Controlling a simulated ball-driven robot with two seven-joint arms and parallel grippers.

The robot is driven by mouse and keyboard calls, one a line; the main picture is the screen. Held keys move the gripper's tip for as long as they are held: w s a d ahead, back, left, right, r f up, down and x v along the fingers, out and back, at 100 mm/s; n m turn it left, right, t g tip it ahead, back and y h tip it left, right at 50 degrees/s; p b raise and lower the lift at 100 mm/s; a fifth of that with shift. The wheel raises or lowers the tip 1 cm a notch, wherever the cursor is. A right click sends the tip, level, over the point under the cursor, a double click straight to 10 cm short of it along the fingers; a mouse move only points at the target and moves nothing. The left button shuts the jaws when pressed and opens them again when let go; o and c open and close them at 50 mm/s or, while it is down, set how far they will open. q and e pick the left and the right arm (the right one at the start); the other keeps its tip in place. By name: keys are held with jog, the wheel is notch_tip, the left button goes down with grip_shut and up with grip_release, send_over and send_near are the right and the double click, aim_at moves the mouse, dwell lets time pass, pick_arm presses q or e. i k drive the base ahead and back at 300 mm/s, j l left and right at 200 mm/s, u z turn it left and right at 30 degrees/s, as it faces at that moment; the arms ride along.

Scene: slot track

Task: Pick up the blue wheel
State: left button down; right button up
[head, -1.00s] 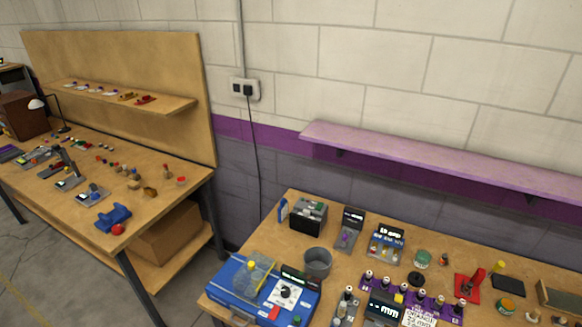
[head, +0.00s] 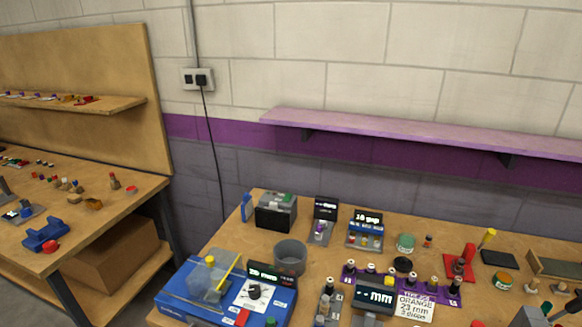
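I cannot make out a blue wheel for certain. A small device (head: 365,232) with a lit display has a blue band and several small round parts, too small to tell apart. A large blue case (head: 185,292) stands at the table's front left, with a clear cover, a yellow rod and a black knob on a white plate. A purple rack (head: 440,291) with several black-topped pegs stands at the middle right. Neither of my grippers shows.
The wooden table (head: 320,272) is crowded. A purple shelf (head: 430,133) hangs above. Another bench (head: 90,222) is at left, across a floor gap.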

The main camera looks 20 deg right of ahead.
aim_at(461, 262)
jog(key=z, duration=1.9)
jog(key=u, duration=0.1)
